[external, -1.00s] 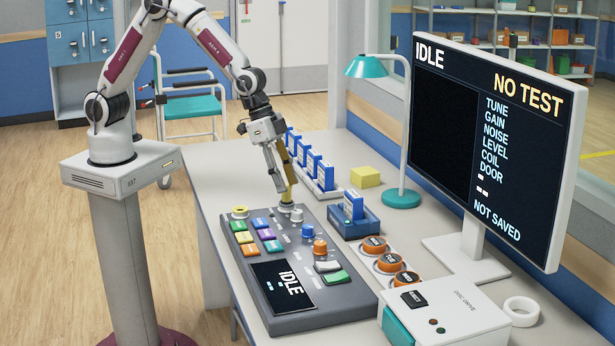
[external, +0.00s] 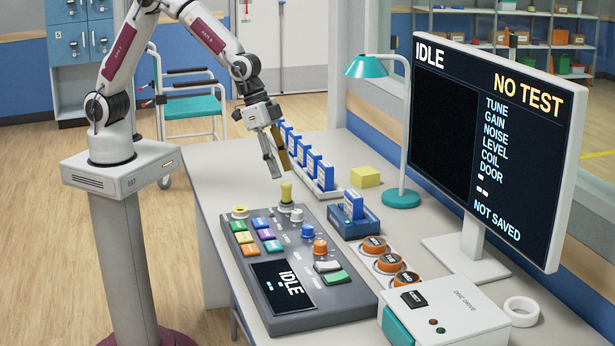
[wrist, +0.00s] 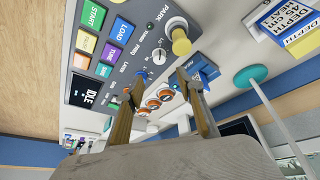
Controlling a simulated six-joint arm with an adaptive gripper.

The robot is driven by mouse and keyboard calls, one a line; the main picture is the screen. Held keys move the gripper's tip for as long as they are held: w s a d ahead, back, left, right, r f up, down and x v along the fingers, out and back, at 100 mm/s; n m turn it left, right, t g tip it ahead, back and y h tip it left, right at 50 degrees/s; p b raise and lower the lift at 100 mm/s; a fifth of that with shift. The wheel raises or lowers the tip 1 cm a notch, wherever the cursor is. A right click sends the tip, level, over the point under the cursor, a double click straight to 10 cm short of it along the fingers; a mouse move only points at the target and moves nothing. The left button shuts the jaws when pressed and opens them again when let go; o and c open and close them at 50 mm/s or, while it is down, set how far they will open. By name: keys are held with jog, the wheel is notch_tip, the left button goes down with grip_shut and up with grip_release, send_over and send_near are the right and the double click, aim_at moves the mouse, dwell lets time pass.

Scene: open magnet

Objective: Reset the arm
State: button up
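My gripper (external: 279,161) hangs tilted above the far end of the grey control console (external: 318,322). Its two fingers are apart with nothing between them; they also show apart in the wrist view (wrist: 160,100). A yellow knob (external: 286,193) stands on the console just below the fingertips, clear of them. In the wrist view the same knob (wrist: 181,43) is near the PARK label, beyond the fingers. The console screen (external: 284,285) reads IDLE.
Blue cards in a rack (external: 318,183), a yellow block (external: 365,177), a teal lamp (external: 402,198) and a blue card holder (external: 354,224) stand to the right. The monitor (external: 487,140) reads IDLE, NO TEST. Orange discs (external: 388,263) lie beside the console.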

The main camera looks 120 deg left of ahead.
jog(key=shift+s, duration=0.1)
jog(key=s+f+g, duration=0.1)
jog(key=s+g, duration=0.1)
jog(key=s, duration=0.5)
jog(key=s+d+r+t, duration=0.1)
jog(key=s+r, duration=0.4)
jog(key=s, duration=0.4)
jog(key=s+d+r+t, duration=0.1)
jog(key=s+r, duration=0.5)
jog(key=s, duration=0.4)
jog(key=s+d+r+t, duration=0.1)
jog(key=s+d+r, duration=0.1)
jog(key=s+r, duration=0.4)
jog(key=shift+s+r+m, duration=0.25)
jog(key=shift+s+m, duration=0.05)
jog(key=shift+s, duration=1.75)
jog(key=shift+d, duration=0.1)
dwell(0.7)
